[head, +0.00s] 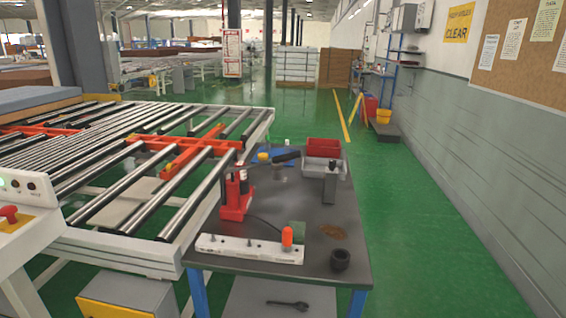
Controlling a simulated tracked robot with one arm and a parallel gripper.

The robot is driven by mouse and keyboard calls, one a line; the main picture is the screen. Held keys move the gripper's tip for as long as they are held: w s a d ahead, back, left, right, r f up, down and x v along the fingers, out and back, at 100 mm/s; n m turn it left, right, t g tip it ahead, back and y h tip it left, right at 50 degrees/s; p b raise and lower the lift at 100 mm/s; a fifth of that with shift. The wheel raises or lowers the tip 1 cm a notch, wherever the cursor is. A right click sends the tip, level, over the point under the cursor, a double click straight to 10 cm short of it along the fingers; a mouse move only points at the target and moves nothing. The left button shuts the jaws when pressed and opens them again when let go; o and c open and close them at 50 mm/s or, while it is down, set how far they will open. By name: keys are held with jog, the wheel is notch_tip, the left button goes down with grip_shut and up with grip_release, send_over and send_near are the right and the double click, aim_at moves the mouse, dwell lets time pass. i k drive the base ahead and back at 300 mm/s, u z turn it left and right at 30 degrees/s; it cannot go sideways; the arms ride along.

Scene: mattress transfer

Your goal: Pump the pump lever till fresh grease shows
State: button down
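A red hand pump (238,198) stands upright on the dark tabletop of a workbench (275,215), left of its middle. Its lever (287,156) appears to reach right from the pump's top, ending in a thick black grip. A white bar (225,244) with several small fittings lies along the bench's front edge. An orange-capped piece (287,237) stands at its right part. A brown smear or patch (333,232) lies on the bench to the right; I cannot tell if it is grease. My gripper is not in view, and nothing is seen touching the lever.
A roller conveyor (120,200) borders the bench on the left. A red bin (323,146), a grey bin (318,165), a grey post-like block (330,187) and a black cup (340,260) stand on the bench. A wrench (288,304) lies below. Green floor (420,230) is clear to the right.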

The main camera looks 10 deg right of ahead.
aim_at(296, 154)
jog(key=k, duration=0.9)
jog(key=z, duration=0.5)
jog(key=i, duration=2.45)
jog(key=u, duration=0.6)
